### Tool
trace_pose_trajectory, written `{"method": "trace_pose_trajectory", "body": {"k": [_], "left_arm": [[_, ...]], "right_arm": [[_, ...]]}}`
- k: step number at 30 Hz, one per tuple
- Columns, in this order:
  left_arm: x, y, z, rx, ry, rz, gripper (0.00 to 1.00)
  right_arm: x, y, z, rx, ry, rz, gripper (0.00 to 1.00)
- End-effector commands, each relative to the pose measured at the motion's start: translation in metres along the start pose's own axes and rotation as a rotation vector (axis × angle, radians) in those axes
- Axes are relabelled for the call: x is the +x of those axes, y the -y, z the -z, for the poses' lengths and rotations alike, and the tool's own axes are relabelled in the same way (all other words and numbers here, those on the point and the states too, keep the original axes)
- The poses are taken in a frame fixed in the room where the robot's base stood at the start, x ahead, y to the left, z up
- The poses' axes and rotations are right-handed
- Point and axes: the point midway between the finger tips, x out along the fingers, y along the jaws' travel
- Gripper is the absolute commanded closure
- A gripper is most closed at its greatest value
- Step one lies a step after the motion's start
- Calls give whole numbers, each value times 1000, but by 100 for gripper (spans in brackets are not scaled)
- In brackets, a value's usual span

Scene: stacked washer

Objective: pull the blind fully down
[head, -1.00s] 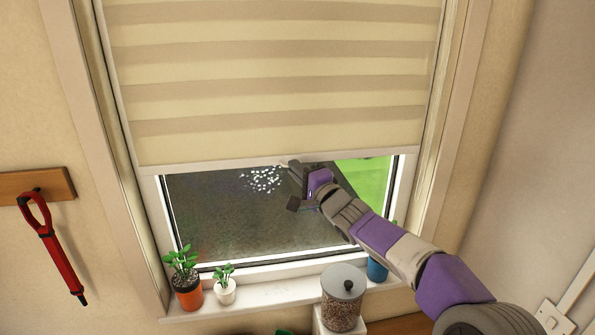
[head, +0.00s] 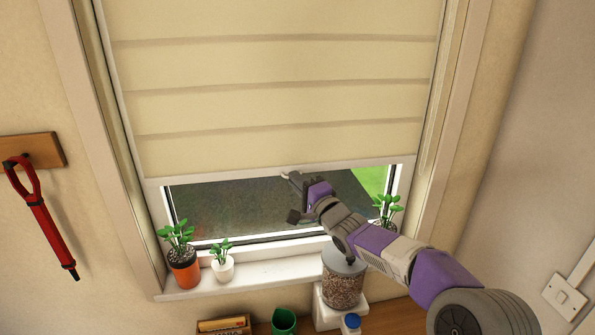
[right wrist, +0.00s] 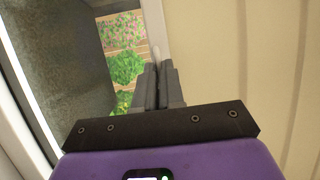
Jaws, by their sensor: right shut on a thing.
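The cream blind (head: 275,95) covers most of the window in the head view. Its pale bottom bar (head: 230,178) hangs above the sill, and a strip of glass shows below it. My right gripper (head: 291,180) is at the middle of the bottom bar, shut on it. In the right wrist view the two dark fingers (right wrist: 158,85) are together on the pale bar (right wrist: 155,35), with the blind (right wrist: 240,60) on the right and the glass on the left. The exact grip point is partly hidden by the fingers. My left gripper is not in view.
The white sill (head: 265,272) holds an orange pot plant (head: 184,270), a white pot plant (head: 222,265) and another plant (head: 386,208) at the right. A lidded jar (head: 343,287) stands in front, below my right arm. A red umbrella (head: 45,225) hangs at left.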

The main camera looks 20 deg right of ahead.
Motion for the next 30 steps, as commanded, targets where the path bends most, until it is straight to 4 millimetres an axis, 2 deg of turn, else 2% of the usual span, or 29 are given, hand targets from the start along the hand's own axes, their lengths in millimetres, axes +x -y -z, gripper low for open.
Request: {"method": "trace_pose_trajectory", "body": {"k": [1,7,12,23,24,27,28,30], "left_arm": [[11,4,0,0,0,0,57],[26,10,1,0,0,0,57],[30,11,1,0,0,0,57],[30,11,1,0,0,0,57],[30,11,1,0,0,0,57],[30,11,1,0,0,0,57],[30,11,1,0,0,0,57],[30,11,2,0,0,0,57]], "right_arm": [[-2,-19,0,3,0,-5,100],[-6,-46,-2,1,0,-3,100],[-7,-55,-2,1,0,-3,100],[-7,-59,-2,2,0,-11,100],[-7,-59,-2,3,0,-11,86],[-7,-59,-3,2,1,-10,70],[-7,-58,-3,2,1,-10,66],[-7,-57,-2,1,1,-7,66]]}}
